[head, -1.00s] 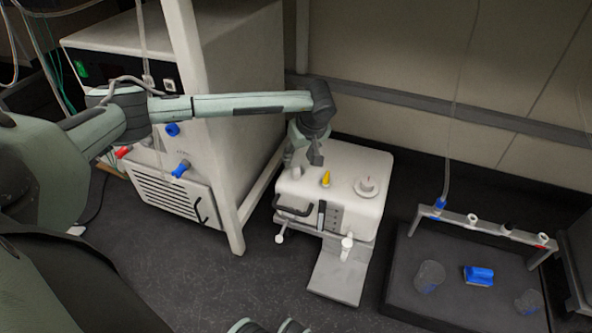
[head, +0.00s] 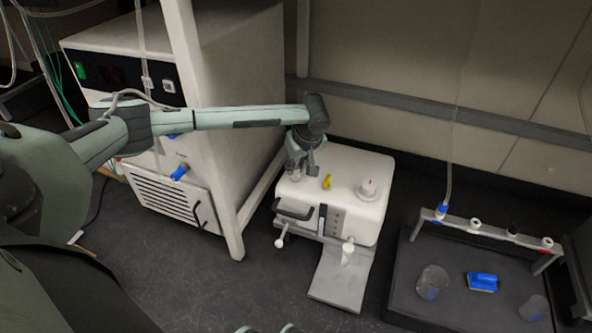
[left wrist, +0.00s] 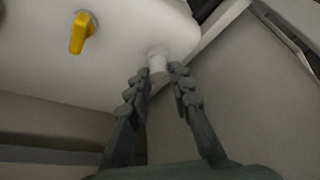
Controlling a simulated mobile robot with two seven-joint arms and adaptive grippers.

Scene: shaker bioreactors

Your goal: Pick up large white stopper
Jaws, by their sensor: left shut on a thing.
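The large white stopper (left wrist: 158,64) is a small pale cylinder on the top of a white box-shaped device (head: 350,205), near its left back corner. My left gripper (head: 302,172) is over that corner, reaching down from the end of my left arm. In the left wrist view its two dark fingers (left wrist: 162,84) sit on both sides of the stopper and are shut on it. The stopper's lower end meets or nearly meets the white surface; I cannot tell whether it is lifted. In the head view the fingers mostly hide it.
A yellow knob (head: 326,182) and a round white dial (head: 368,189) stand on the device top, right of the gripper. A large cabinet (head: 215,70) and its post are to the left. A dark tray (head: 405,283) with beakers and a blue block (head: 482,281) is to the right.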

